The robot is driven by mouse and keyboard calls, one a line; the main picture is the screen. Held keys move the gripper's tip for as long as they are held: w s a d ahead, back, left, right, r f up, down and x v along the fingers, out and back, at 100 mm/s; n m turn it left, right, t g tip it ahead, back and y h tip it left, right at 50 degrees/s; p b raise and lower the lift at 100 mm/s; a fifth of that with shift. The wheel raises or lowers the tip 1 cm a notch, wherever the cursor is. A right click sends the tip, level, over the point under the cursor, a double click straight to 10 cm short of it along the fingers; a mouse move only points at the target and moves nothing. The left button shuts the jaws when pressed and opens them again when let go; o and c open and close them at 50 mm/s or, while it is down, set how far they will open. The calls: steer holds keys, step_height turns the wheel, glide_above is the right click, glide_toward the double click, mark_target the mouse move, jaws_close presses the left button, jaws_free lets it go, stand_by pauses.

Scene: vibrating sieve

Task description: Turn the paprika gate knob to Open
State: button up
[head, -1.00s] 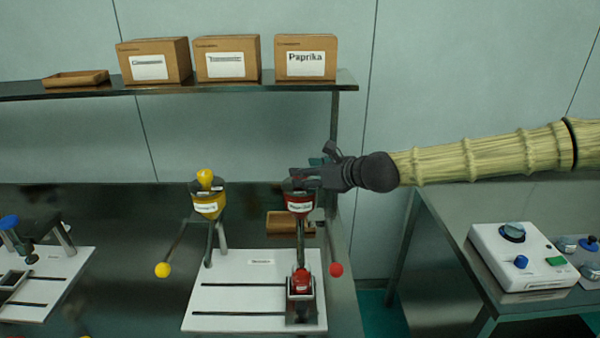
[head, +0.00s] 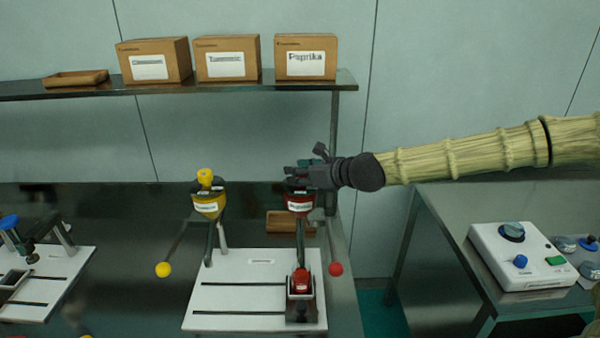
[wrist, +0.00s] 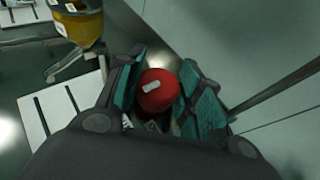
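The red paprika hopper (head: 300,206) with a white label stands on a stand at the right of the white board. A round red knob (wrist: 157,90) with a small white label sits between my fingers in the wrist view. My gripper (head: 293,179) is at the top of the red hopper, reaching in from the right. In the wrist view its teal pads lie close against both sides of the knob, so it appears shut on it. The fingers hide the knob in the head view. The Open marking is not readable.
A yellow hopper (head: 209,207) with a yellow knob (head: 204,177) stands just left. A red ball-ended lever (head: 336,269) and a red container (head: 301,281) are below. Labelled boxes, including Paprika (head: 306,57), stand on the shelf above. A white control box (head: 524,258) is at right.

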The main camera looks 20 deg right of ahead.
steer(key=c, duration=0.3)
steer(key=shift+n+y, duration=0.3)
steer(key=n+g+y+p, duration=0.1)
steer(key=n+g+y, duration=0.1)
steer(key=n+y, duration=0.1)
steer(key=shift+w+r+g, duration=0.1)
steer(key=shift+r+g, duration=0.05)
steer(key=shift+g, duration=0.15)
steer(key=n+g+y+p, duration=0.1)
steer(key=n+g, duration=0.2)
steer(key=n+g+y+p, duration=0.1)
steer(key=n+g, duration=0.1)
steer(key=g, duration=0.1)
steer(key=shift+n+y+p, duration=0.4)
steer(key=n+g, duration=0.4)
steer(key=shift+g+p, duration=0.3)
steer(key=shift+p, duration=0.05)
steer(key=n+g+h, duration=0.1)
steer(key=n+g, duration=0.3)
steer(key=shift+g, duration=0.3)
steer(key=shift+n+g, duration=0.3)
steer(key=shift+n, duration=0.1)
